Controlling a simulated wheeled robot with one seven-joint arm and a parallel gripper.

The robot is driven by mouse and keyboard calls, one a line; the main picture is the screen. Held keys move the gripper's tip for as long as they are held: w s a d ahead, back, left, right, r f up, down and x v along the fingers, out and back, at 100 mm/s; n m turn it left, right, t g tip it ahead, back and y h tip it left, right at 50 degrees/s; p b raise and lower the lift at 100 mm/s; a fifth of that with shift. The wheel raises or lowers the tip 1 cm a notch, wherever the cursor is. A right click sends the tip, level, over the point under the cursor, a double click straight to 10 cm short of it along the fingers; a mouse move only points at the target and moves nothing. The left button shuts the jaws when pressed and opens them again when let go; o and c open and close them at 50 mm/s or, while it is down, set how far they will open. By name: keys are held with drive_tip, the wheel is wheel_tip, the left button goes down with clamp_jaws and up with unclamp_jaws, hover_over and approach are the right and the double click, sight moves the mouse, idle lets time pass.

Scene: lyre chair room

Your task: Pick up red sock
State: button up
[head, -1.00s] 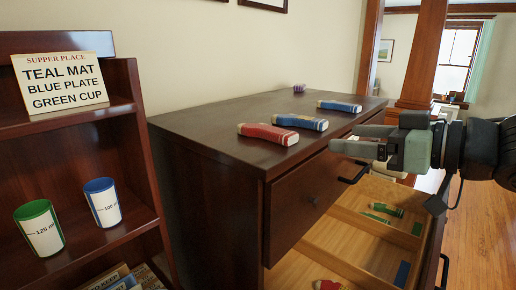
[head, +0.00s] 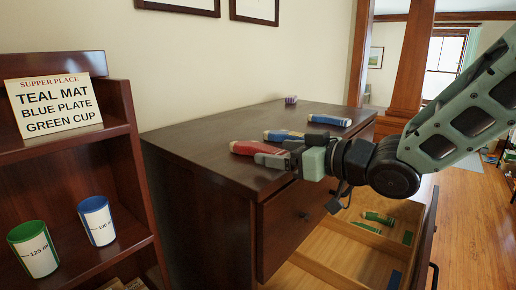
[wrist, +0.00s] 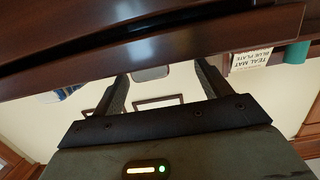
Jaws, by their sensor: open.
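The red sock (head: 256,148), rolled with a pale end, lies on the dark dresser top (head: 200,138) near its front edge. My gripper (head: 277,158) is open and empty in the head view, at the front right of the red sock, with its fingers overlapping the sock's near end. I cannot tell whether they touch it. In the wrist view, my gripper's two fingers (wrist: 160,82) stand apart with nothing seen between them. The red sock is not clearly visible there.
A blue sock with a yellowish band (head: 283,135) lies just behind, another blue sock (head: 330,120) farther back, and a small purple item (head: 291,99) at the rear. Below, an open drawer (head: 340,262) holds green and blue rolled items. A shelf (head: 110,165) with cups stands left.

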sight(267, 149)
drive_tip(key=shift+p+x, duration=0.95)
drive_tip(key=shift+x, duration=1.2)
drive_tip(key=shift+w+d+f, duration=0.1)
drive_tip(key=shift+f, duration=0.05)
drive_tip(key=c, duration=1.1)
